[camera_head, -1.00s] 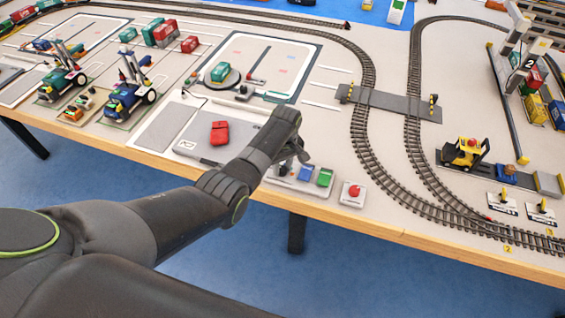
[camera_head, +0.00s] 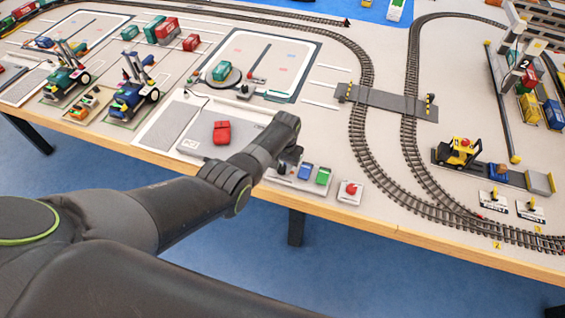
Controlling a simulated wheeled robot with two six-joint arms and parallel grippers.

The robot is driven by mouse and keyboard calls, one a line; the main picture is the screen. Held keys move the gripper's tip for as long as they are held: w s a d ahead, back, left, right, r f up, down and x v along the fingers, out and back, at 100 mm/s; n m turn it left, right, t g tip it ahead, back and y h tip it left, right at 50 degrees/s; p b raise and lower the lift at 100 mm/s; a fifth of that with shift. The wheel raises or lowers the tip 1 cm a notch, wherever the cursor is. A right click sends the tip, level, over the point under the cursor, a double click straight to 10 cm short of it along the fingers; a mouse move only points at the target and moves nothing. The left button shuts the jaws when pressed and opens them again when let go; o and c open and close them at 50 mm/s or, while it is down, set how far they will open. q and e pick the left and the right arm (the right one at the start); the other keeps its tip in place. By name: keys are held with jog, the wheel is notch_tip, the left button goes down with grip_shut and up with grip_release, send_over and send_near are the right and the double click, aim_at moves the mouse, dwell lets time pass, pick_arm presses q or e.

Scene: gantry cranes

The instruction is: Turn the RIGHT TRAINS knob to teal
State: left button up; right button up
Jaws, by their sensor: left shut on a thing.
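My left arm reaches in from the left. My left gripper (camera_head: 290,161) is at the small control panel on the table's front edge, just left of its blue button (camera_head: 305,171) and green button (camera_head: 323,176). The gripper is shut on a dark knob there, which is mostly hidden by the fingers and wrist. The knob's colour setting and label cannot be read. My right gripper is not in view.
A red button box (camera_head: 350,192) stands right of the panel. Train tracks (camera_head: 361,140) curve behind, with a yellow loader (camera_head: 458,152) farther right.

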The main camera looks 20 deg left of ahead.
pick_arm(q)
jog(key=m+p, duration=0.1)
jog(key=m, duration=0.4)
jog(key=shift+r+m, duration=0.1)
jog(key=shift+m, duration=0.2)
jog(key=shift+m+t+p, duration=0.3)
jog(key=shift+m+p, duration=0.2)
jog(key=shift+m, duration=1.6)
jog(key=o, duration=1)
jog(key=shift+c, duration=0.2)
